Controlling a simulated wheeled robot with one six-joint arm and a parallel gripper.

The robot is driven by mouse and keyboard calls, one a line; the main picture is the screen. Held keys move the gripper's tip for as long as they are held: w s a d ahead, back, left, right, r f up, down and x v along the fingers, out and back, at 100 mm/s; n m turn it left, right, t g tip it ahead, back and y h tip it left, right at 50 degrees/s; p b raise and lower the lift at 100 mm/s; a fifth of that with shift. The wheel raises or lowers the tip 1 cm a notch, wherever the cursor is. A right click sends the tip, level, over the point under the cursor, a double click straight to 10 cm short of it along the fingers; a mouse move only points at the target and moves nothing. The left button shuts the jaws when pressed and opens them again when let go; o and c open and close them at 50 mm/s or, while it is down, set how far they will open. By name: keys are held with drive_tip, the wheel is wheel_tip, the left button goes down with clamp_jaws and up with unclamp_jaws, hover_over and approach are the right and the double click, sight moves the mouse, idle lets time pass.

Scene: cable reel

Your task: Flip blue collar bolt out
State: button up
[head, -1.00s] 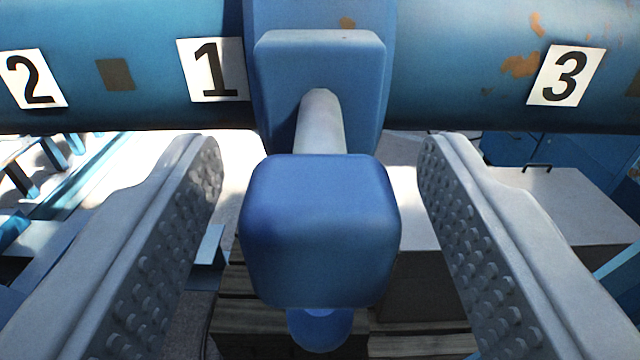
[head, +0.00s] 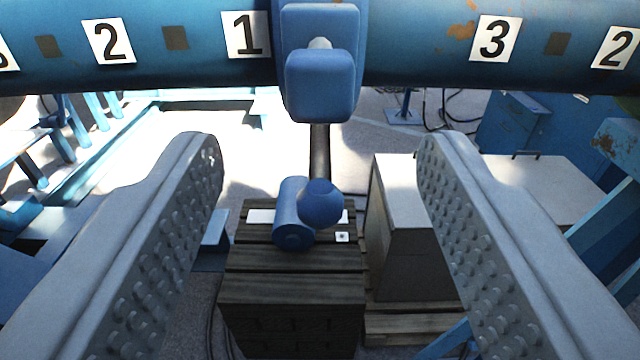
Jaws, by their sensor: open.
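The blue collar (head: 348,15) sits around the blue shaft (head: 180,60), between the number plates 1 and 3. A rounded blue block (head: 320,88), which looks like the collar bolt's head, stands out from the collar towards me. Only a little of the pale pin (head: 320,43) between block and collar shows above the block. My gripper (head: 318,150) is open and empty. Its two studded grey fingers are wide apart, left and right of the block and lower in the picture. They do not touch it.
A dark rod (head: 320,165) shows between knob and block. A grey box (head: 405,215) stands right of the crate. Blue frames (head: 85,190) are at the left.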

drive_tip(key=s, duration=0.7)
drive_tip(key=shift+s, duration=0.1)
drive_tip(key=s+f, duration=0.5)
drive_tip(key=f, duration=0.7)
drive_tip(key=s+f, duration=0.6)
drive_tip(key=f, duration=0.6)
drive_tip(key=s+f, duration=0.6)
drive_tip(key=f, duration=0.7)
drive_tip(key=shift+g, duration=0.3)
